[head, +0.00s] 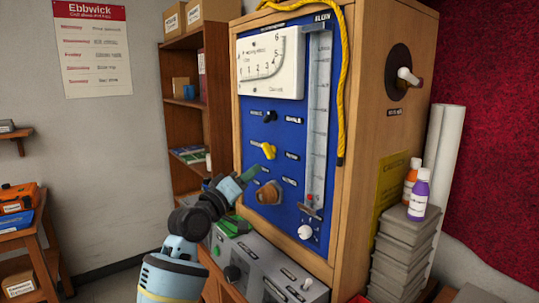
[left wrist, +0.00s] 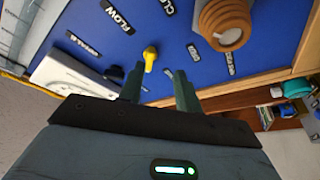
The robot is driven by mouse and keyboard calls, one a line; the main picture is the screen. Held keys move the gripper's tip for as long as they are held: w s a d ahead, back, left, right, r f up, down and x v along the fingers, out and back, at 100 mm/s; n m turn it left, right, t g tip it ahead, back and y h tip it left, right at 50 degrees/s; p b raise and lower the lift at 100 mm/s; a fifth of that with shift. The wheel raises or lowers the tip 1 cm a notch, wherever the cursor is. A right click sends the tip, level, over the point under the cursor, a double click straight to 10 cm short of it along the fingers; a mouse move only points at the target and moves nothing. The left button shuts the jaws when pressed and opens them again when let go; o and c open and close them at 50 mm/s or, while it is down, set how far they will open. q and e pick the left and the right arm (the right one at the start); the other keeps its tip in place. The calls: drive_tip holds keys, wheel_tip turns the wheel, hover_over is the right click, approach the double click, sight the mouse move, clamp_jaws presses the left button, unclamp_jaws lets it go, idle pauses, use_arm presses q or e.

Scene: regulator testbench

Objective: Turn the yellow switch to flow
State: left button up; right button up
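The yellow switch (head: 268,150) is a small knob on the blue panel (head: 262,215), between printed labels. In the left wrist view the yellow switch (left wrist: 150,57) shows just ahead of the fingers, near the left fingertip, and a FLOW label (left wrist: 117,16) is on the panel beyond it. My left gripper (head: 253,175) is just below and in front of the switch in the head view. In the left wrist view my left gripper (left wrist: 159,76) has its two fingers apart with nothing between them; contact with the switch cannot be told. My right gripper is not in view.
A black switch (head: 269,116) sits above the yellow one, and a round wooden knob (head: 268,193) below it. A glass tube scale (head: 317,110) and yellow hose (head: 344,90) are to the right. A grey control box (head: 262,262) juts out below the panel.

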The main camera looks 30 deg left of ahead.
sight(265, 153)
use_arm(q)
drive_tip(key=shift+s+a+r, duration=0.1)
drive_tip(key=shift+a+r, duration=0.05)
drive_tip(key=shift+r, duration=0.45)
drive_tip(key=shift+a+r, duration=0.15)
drive_tip(key=shift+r, duration=0.4)
drive_tip(key=shift+x, duration=3.85)
drive_tip(key=shift+r, duration=0.15)
clamp_jaws()
